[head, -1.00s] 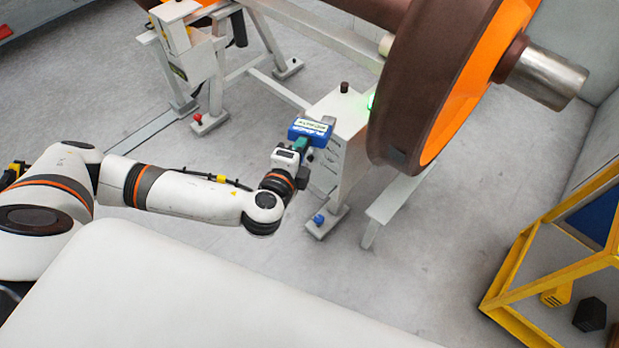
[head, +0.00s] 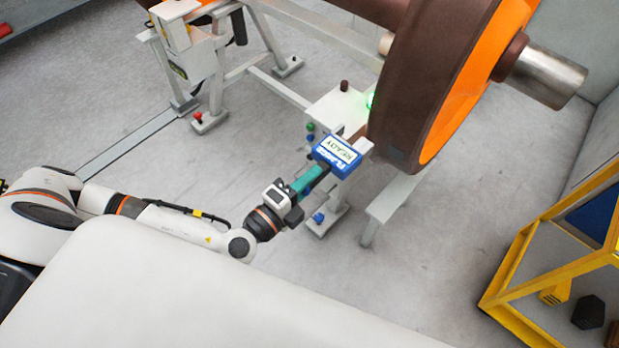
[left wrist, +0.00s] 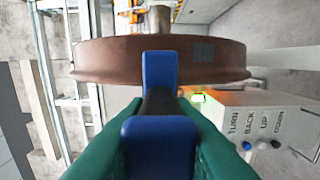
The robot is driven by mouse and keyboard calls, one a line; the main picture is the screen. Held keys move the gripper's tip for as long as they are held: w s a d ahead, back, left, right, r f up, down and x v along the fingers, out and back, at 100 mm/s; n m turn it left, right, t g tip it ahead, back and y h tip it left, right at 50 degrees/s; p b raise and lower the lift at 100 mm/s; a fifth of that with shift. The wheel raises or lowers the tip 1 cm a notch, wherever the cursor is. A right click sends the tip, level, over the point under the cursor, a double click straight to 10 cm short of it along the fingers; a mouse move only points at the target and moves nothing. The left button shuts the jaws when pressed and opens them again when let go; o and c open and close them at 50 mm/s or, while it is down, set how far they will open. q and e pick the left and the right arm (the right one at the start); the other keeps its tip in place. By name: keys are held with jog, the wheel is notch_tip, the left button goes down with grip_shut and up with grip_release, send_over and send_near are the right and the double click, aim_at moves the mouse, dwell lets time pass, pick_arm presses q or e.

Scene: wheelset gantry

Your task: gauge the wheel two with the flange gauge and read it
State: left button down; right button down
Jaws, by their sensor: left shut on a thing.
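The large wheel (head: 425,90) has a brown tread and an orange face. It also shows in the left wrist view (left wrist: 110,58), across the upper part. The flange gauge (head: 338,157) is blue with a display that seems to read "READY". It is held close to the wheel's lower left edge; whether it touches cannot be told. In the left wrist view the gauge (left wrist: 158,130) stands in front of the wheel, between green grip parts. My right gripper is not in view.
A white control box (left wrist: 270,130) stands beside the wheel, with buttons marked TURN, BACK, UP and DOWN. A green light (head: 370,101) glows near the wheel. White gantry legs (head: 212,85) stand at the back left. A yellow frame (head: 545,255) is at the right.

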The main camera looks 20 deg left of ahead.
aim_at(330, 163)
pick_arm(q)
jog(key=shift+s+f+b, duration=0.1)
jog(key=shift+b, duration=0.2)
jog(key=shift+w, duration=0.35)
jog(key=shift+b+x, duration=0.3)
jog(key=shift+x, duration=2.15)
jog(key=shift+b, duration=0.45)
jog(key=shift+b+x, duration=0.35)
jog(key=shift+x, duration=1.9)
jog(key=shift+b+v, duration=0.35)
jog(key=shift+v, duration=1.55)
jog(key=shift+b+v, duration=0.65)
jog(key=shift+v, duration=1.95)
jog(key=shift+d, duration=0.1)
